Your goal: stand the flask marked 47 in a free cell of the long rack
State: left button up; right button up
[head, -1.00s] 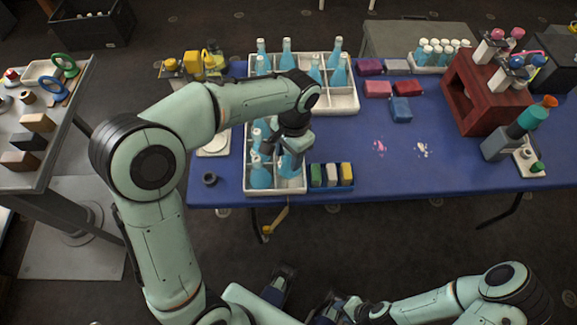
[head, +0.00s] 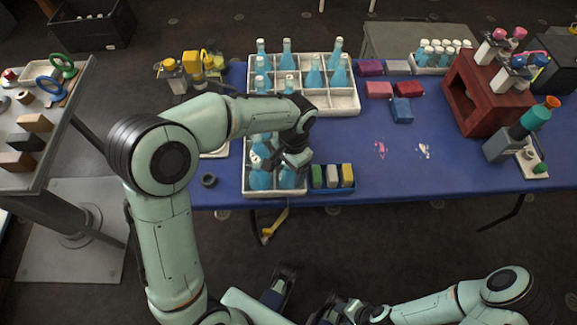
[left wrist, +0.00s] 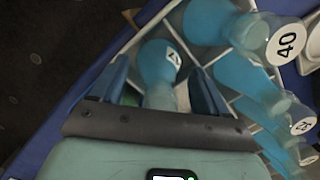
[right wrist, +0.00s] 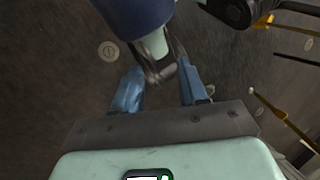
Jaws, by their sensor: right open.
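A blue flask (left wrist: 158,62) with a round label, whose number seems to end in 7, stands between the fingers of my left gripper (left wrist: 160,88) in the left wrist view. The fingers are apart, with gaps on both sides of it. In the head view, my left gripper (head: 291,170) is low over the near white rack (head: 275,193), which holds several blue flasks; my arm hides part of it. A wider white rack (head: 345,103) behind has several flasks at its back and left and bare cells at front right. My right gripper (right wrist: 158,92) is open and empty.
Flasks marked 40 (left wrist: 285,42) and 24 (left wrist: 300,122) stand close beside my left gripper. A box of coloured blocks (head: 332,178) adjoins the near rack. Coloured blocks (head: 402,110) and a dark red stand (head: 480,95) are further right. The blue table's middle is mostly clear.

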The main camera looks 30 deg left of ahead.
pick_arm(q)
jog(key=r, duration=0.4)
jog(key=w+r+p, duration=0.1)
jog(key=r, duration=0.3)
jog(key=r+p, duration=0.1)
jog(key=r, duration=0.3)
jog(key=shift+w+d+r, duration=0.15)
jog(key=shift+w+d, duration=0.05)
jog(key=shift+d, duration=0.05)
pick_arm(e)
jog(key=shift+s+r, duration=0.25)
jog(key=shift+r, duration=0.25)
jog(key=shift+s+r, duration=0.2)
jog(key=shift+r, duration=0.3)
jog(key=shift+s, duration=0.1)
